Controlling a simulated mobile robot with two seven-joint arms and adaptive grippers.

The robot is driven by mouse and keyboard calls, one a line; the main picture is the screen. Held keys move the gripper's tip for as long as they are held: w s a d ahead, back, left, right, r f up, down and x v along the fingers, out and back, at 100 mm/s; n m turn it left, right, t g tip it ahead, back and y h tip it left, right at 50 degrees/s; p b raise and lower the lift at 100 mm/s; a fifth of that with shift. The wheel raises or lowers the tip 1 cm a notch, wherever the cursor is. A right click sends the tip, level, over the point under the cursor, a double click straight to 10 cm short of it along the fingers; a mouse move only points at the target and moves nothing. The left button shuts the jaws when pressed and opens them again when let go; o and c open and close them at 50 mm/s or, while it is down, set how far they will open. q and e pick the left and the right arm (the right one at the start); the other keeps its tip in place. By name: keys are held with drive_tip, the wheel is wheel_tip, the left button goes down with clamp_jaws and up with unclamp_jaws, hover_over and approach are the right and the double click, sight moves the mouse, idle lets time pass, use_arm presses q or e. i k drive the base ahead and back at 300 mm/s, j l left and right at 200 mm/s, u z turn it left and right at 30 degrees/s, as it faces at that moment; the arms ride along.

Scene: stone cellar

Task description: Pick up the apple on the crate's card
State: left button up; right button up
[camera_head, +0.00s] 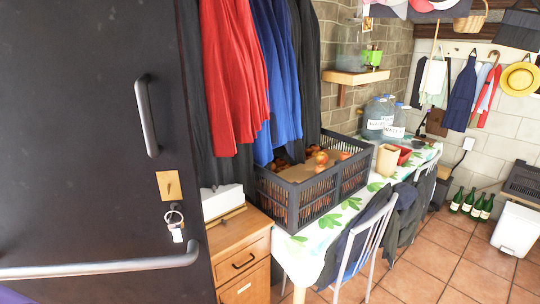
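A dark plastic crate (296,215) with slatted sides stands on the near end of a table. A brown card (297,174) lies across part of its top. A red-yellow apple (321,157) sits on or beside the card near the middle of the crate. Another apple (343,155) shows toward the right side. More reddish fruit shows inside through the slats, partly hidden by the crate wall. Neither of my grippers is in view.
A dark door (95,130) with a long bar handle and keys fills the left. Coats (232,75) hang just above the crate's back left. A wooden cabinet (240,245) stands at the table's near end. A chair (362,245) with clothing stands along the table's right side.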

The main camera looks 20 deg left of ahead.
sight(322, 158)
drive_tip(key=i+l+u, duration=0.3)
drive_tip(key=u, duration=0.15)
drive_tip(key=i+l+u, duration=0.55)
drive_tip(key=l, duration=0.25)
drive_tip(key=i+l+u, duration=0.1)
drive_tip(key=l, duration=0.2)
drive_tip(key=i+l+u, duration=0.1)
drive_tip(key=l, duration=0.25)
drive_tip(key=i+l, duration=0.15)
drive_tip(key=l, duration=0.2)
drive_tip(key=i+l, duration=0.1)
drive_tip(key=l, duration=0.25)
drive_tip(key=i+l, duration=0.15)
drive_tip(key=l, duration=0.2)
drive_tip(key=u, duration=0.05)
